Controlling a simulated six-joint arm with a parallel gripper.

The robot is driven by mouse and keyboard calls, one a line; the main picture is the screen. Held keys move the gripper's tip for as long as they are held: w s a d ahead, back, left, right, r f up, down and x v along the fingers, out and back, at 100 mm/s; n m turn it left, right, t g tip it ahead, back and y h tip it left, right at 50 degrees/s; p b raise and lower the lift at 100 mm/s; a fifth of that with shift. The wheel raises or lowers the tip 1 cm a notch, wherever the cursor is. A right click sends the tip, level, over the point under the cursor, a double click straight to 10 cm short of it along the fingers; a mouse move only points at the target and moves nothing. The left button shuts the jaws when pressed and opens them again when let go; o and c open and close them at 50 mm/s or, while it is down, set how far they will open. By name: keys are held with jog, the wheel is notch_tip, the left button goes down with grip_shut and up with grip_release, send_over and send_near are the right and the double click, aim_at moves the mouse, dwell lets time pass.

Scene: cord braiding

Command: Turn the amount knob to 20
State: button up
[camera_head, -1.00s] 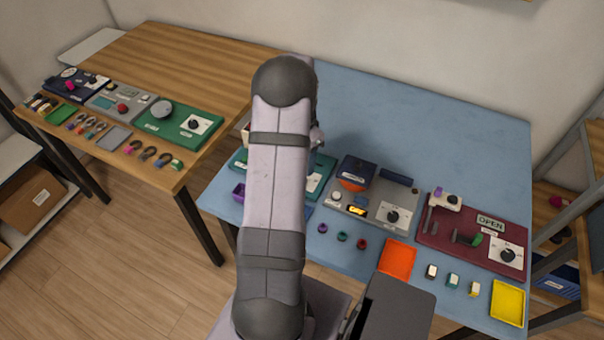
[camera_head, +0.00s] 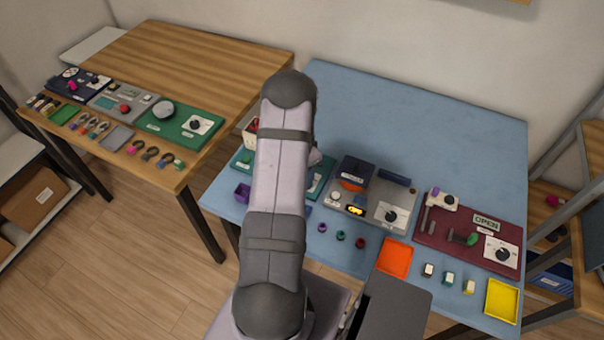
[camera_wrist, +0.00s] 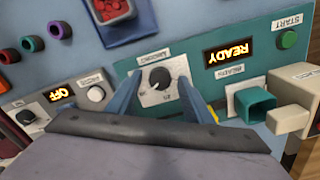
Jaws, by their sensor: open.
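The black amount knob (camera_wrist: 159,78) sits on a white dial plate on the teal panel (camera_wrist: 230,83) in the wrist view. Its pointer and the dial's numbers are too small to read for certain. My gripper (camera_wrist: 159,85) is open, with one blue-grey finger on either side of the dial. I cannot tell whether the fingertips touch the plate or hover above it.
In the wrist view a lit READY display (camera_wrist: 230,53), a green START button (camera_wrist: 288,39) and a teal cup (camera_wrist: 254,104) stand right of the dial. A blue tray of red beads (camera_wrist: 115,10) lies above it. A grey panel (camera_wrist: 62,115) is at left.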

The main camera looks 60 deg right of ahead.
jog(key=c, duration=1.1)
jog(key=shift+o, duration=0.2)
jog(key=shift+n+b, duration=0.3)
jog(key=shift+n, duration=0.1)
jog(key=shift+n+b, duration=0.55)
jog(key=shift+n, duration=0.35)
jog(key=n+b, duration=0.1)
jog(key=n, duration=0.2)
jog(key=shift+n, duration=0.3)
jog(key=n+b, duration=0.2)
jog(key=n, duration=0.3)
jog(key=shift+w+n, duration=0.1)
jog(key=shift+n, duration=0.2)
jog(key=o, duration=1.1)
jog(key=shift+c, duration=0.2)
